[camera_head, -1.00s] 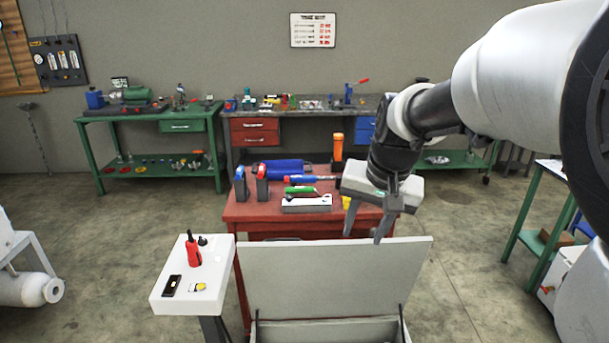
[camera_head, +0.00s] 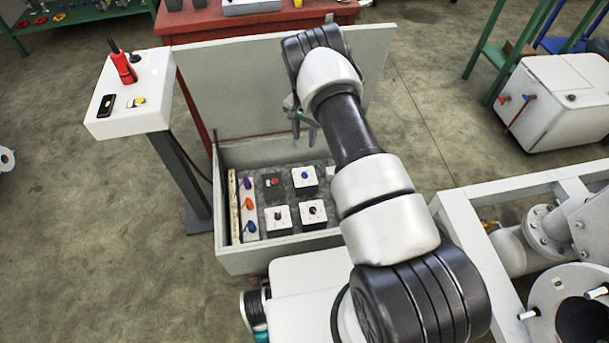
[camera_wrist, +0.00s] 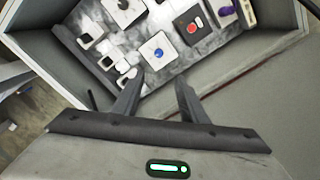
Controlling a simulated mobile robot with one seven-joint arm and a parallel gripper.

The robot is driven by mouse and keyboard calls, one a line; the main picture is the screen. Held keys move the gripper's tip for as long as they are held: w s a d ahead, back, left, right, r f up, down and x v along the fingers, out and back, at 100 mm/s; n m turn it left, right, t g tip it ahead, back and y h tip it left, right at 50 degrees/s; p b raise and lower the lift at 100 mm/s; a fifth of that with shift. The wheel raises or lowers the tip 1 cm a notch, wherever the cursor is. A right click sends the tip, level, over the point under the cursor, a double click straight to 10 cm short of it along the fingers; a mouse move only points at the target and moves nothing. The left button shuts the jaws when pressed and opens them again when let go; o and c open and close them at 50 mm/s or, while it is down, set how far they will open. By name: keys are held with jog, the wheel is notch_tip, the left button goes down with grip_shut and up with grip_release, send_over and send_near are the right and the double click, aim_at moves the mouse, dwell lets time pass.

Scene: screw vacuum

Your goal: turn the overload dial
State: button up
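An open grey control box (camera_head: 290,251) stands below my arm in the head view. Its panel holds a blue knob (camera_head: 305,175) on a white plate and two black knobs on white plates, one on the left (camera_head: 278,216) and one on the right (camera_head: 313,210). No label is readable, so I cannot tell which is the overload dial. My gripper (camera_head: 304,128) is above the box's rear, near the raised lid (camera_head: 235,92). In the wrist view, my gripper (camera_wrist: 158,92) has its fingers apart and empty, with the blue knob (camera_wrist: 158,52) beyond the fingertips, apart from them.
The panel also has a red button (camera_head: 272,182) on a dark plate, and purple, orange and blue levers along its left side. A white stand (camera_head: 130,95) with a red handheld device is left. White pipework (camera_head: 540,215) stands right. My arm hides the box's right part.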

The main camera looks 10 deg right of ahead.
aim_at(305, 174)
notch_tip(305, 174, down, 20)
jog(key=b, duration=0.5)
jog(key=shift+s+r+b, duration=0.1)
jog(key=shift+s+b, duration=0.05)
jog(key=shift+b, duration=0.15)
jog(key=shift+c, duration=0.4)
grip_shut()
jog(key=n, duration=0.5)
jog(key=shift+n, duration=0.4)
jog(key=n, duration=0.5)
jog(key=shift+n, duration=0.3)
